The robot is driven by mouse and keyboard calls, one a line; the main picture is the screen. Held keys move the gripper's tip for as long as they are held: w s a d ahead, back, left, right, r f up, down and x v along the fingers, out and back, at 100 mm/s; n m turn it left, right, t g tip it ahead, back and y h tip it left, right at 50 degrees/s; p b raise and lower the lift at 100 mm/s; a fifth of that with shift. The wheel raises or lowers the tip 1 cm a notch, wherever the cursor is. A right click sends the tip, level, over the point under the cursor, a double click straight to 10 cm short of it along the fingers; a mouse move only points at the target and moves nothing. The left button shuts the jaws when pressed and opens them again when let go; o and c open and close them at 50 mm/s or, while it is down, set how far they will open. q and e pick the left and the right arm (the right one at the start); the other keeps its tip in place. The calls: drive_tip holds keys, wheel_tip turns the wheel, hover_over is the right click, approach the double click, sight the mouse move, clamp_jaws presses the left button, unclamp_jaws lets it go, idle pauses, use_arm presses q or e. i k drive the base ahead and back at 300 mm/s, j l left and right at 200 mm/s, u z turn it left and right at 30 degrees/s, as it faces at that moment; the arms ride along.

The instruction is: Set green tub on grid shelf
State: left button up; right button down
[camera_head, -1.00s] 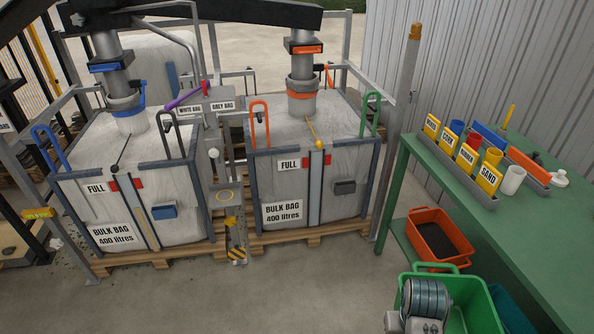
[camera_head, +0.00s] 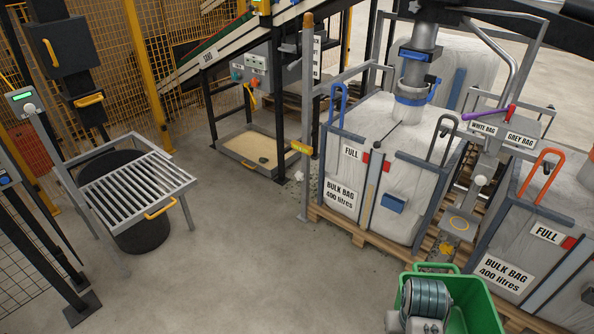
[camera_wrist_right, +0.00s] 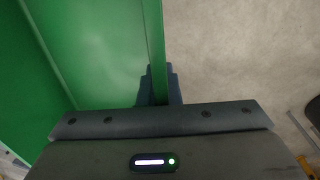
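The green tub (camera_head: 484,300) is at the bottom right of the head view, cut off by the lower edge. My right arm reaches over its near left side. In the right wrist view the fingers of my right gripper (camera_wrist_right: 159,88) are on both sides of the wall of the green tub (camera_wrist_right: 100,45), shut on it. The floor shows beyond that wall, so the tub appears held up. The grid shelf (camera_head: 138,187), a metal frame with parallel bars and a yellow handle, stands at the left of the head view. Its visible grid is empty. My left gripper is out of view.
A dark round container (camera_head: 140,235) stands under the grid. Bulk bags (camera_head: 390,170) on pallets fill the right, with a grey post (camera_head: 308,130) beside them. A conveyor frame (camera_head: 280,105) and yellow mesh fence are behind. Concrete floor (camera_head: 260,265) lies clear between.

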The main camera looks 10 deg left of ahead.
sight(141, 181)
drive_tip(key=i+j+u, duration=0.15)
drive_tip(key=j+u, duration=0.25)
drive_tip(key=i+j+u, duration=0.2)
drive_tip(key=u, duration=0.2)
drive_tip(key=i+j+u, duration=0.2)
drive_tip(key=u, duration=0.25)
drive_tip(key=i+j+u, duration=0.15)
drive_tip(key=u, duration=0.25)
drive_tip(key=i+j, duration=0.1)
drive_tip(key=i, duration=0.45)
drive_tip(key=i+j+u, duration=0.1)
drive_tip(key=i, duration=0.45)
